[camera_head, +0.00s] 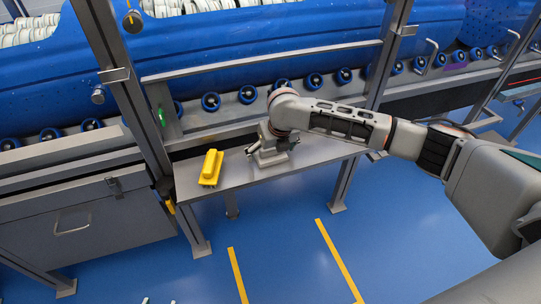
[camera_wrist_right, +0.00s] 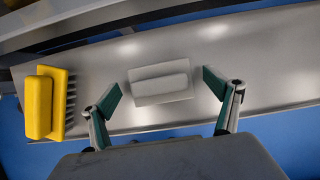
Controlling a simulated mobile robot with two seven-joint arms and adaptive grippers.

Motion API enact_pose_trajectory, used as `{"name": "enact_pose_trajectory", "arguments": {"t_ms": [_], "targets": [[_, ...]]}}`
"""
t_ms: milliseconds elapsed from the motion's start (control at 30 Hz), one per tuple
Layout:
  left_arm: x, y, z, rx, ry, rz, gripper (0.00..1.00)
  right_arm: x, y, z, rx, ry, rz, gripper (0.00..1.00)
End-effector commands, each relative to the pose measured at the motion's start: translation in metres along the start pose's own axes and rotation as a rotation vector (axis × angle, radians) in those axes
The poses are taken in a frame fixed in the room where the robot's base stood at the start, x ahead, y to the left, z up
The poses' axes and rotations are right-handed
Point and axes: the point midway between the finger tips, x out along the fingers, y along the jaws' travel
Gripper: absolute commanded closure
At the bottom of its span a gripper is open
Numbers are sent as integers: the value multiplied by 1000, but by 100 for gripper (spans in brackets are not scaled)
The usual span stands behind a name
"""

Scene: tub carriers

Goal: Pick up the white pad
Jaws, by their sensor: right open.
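The white pad (camera_wrist_right: 160,83) is a pale grey-white block with a raised grip on a flat base. It lies on the grey metal shelf (camera_wrist_right: 270,65), between the fingers of my right gripper (camera_wrist_right: 161,90) in the right wrist view. The fingers are spread open, one on each side of it, with a gap showing to each. In the head view my right gripper (camera_head: 268,145) points down over the shelf and largely covers the pad.
A yellow brush (camera_head: 211,167) with dark bristles lies on the shelf left of the pad; it also shows in the right wrist view (camera_wrist_right: 40,105). A metal post (camera_head: 130,105) rises at the shelf's left end. Blue tubs (camera_head: 240,50) on rollers stand behind.

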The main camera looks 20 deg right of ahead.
Motion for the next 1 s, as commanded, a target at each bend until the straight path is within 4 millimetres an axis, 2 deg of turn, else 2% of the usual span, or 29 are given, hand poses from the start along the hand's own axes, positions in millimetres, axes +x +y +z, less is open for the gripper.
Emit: {"name": "enact_pose_trajectory", "arguments": {"t_ms": [67,233,533,667,867,1000], "targets": [[0,-1,-5,0,8,-2,60,-2,0,1,0,-2,0,11],[-1,0,-4,-1,5,0,60,-2,0,1,0,-2,0,53],[-3,6,7,-4,-14,10,60,-2,0,1,1,-1,0,53],[-5,7,8,-5,-17,12,60,-10,0,5,1,-3,-1,53],[-9,5,-5,-11,-4,11,60,-47,-1,22,2,-10,-1,53],[-13,4,-18,-20,8,14,60,-84,0,37,0,-11,0,53]]}}
